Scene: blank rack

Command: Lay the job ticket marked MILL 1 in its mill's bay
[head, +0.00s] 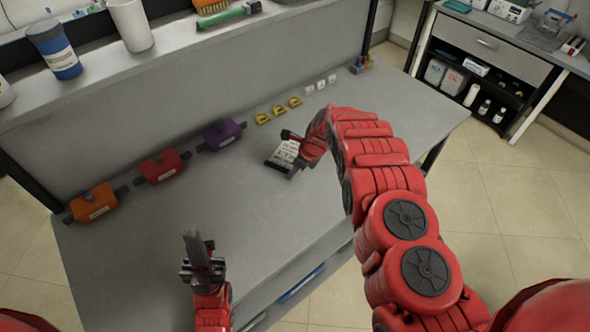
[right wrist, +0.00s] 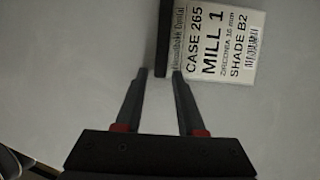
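The job ticket (head: 281,154) lies on the grey bench top, a white card with a dark strip along one edge. In the right wrist view the ticket (right wrist: 215,45) reads CASE 265, MILL 1, ZIRCONIA 16 mm, SHADE B2. My right gripper (head: 292,153) is low at the ticket. In the right wrist view its fingertips (right wrist: 160,73) stand apart, one on each side of the dark strip's near end, with small gaps showing. My left gripper (head: 197,255) is above the front of the bench, away from the ticket; its finger gap is unclear. No bay marked MILL 1 is readable.
Orange (head: 94,203), red (head: 163,167) and purple (head: 222,135) labelled blocks stand in a row at the back left. Several yellow pieces (head: 278,111) and small white cubes (head: 320,84) continue the row rightward.

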